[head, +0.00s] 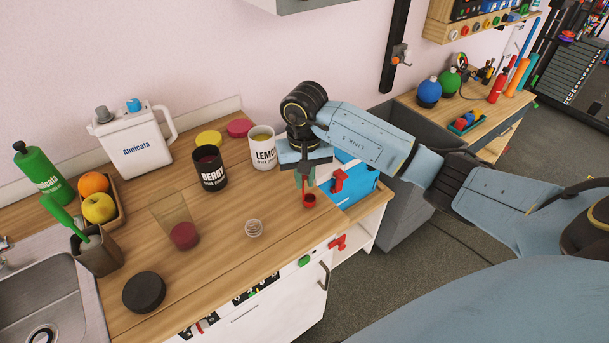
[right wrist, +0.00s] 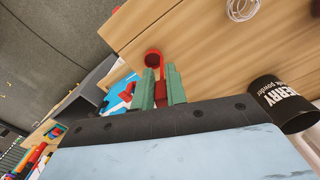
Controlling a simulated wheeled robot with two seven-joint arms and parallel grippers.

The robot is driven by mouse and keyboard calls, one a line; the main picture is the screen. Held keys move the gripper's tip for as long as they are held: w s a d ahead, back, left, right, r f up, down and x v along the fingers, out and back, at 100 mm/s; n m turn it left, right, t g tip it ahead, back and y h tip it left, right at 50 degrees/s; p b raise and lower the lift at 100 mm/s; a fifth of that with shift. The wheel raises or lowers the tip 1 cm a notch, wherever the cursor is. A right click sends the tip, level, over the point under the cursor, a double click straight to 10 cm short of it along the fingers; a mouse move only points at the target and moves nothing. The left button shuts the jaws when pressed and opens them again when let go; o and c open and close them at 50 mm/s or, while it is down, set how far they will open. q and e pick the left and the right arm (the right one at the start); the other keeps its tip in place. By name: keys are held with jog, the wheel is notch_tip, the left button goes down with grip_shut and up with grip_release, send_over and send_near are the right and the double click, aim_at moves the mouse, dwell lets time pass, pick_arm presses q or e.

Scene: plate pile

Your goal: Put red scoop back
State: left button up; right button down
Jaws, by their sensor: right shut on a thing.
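My right gripper (head: 305,183) is shut on the handle of the red scoop (head: 309,200) and holds it near the counter's right end, fingers pointing down. In the right wrist view, the red scoop's round bowl (right wrist: 153,57) sticks out past the green fingertips (right wrist: 161,88), its handle between them. Behind the gripper is a blue box-like thing (head: 362,188) with a red part (head: 339,181) on it. Left of the gripper stand the white LEMON jar (head: 262,150) and the black BERRY jar (head: 211,170), both without lids. My left gripper is out of view.
A yellow lid (head: 208,138) and a pink lid (head: 240,127) lie behind the jars. A glass (head: 173,222) with dark red contents, a small clear ring-like item (head: 254,228) and a black round lid (head: 144,292) are on the counter (head: 215,262). The sink (head: 40,300) is at left.

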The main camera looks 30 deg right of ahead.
jog(key=shift+f, duration=0.1)
jog(key=c, duration=1.4)
grip_release()
notch_tip(320, 180, up, 12)
jog(key=b, duration=0.1)
jog(key=shift+r, duration=0.2)
